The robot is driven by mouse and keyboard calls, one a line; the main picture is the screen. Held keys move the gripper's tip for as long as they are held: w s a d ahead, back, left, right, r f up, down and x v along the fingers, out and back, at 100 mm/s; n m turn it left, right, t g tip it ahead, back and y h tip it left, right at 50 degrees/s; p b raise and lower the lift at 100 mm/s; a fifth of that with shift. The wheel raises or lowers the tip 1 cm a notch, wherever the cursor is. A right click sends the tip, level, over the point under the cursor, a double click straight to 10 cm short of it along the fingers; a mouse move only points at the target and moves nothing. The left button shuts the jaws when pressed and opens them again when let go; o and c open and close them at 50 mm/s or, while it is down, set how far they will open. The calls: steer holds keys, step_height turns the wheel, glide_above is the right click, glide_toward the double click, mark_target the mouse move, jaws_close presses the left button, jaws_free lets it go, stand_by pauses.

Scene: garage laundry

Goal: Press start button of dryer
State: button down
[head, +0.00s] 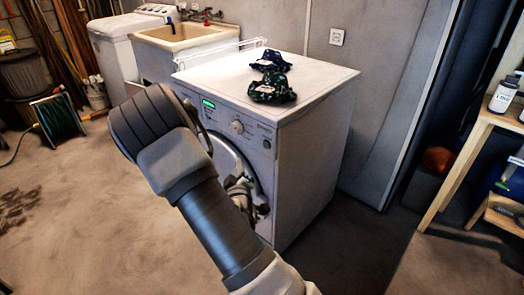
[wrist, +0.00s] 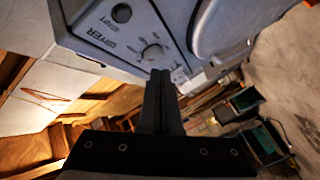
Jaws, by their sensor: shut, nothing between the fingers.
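The white dryer (head: 310,135) stands in the middle of the head view, with its control panel and round door facing left. The panel has a lit green display (head: 208,104) and a round knob (head: 237,127). In the wrist view the knob (wrist: 152,51) shows beside the DRYER label, with the dark round start button (wrist: 121,12) farther up at the top edge. My gripper (wrist: 160,74) is shut and empty, its fingertips just below the knob in the picture; contact with the panel cannot be told.
Two dark patterned cloth items (head: 271,88) lie on top of the dryer. A sink (head: 185,37) and a white washer (head: 118,45) stand behind it at left. A wooden bench (head: 470,150) stands at right. Open floor lies at left.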

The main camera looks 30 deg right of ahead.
mark_target(266, 145)
steer(key=shift+d, duration=0.1)
stand_by(0.3)
steer(key=w+d, duration=0.3)
steer(key=d, duration=0.5)
steer(key=shift+d+f, duration=0.1)
stand_by(2.0)
steer(key=shift+w+d+b, duration=0.15)
steer(key=shift+d+b, duration=0.15)
steer(key=shift+d, duration=0.05)
steer(key=shift+w+d, duration=0.15)
steer(key=shift+d, duration=0.25)
stand_by(0.8)
steer(key=shift+a, duration=0.1)
steer(key=shift+s+a+b, duration=0.3)
steer(key=shift+a+b, duration=0.1)
steer(key=shift+a, duration=0.3)
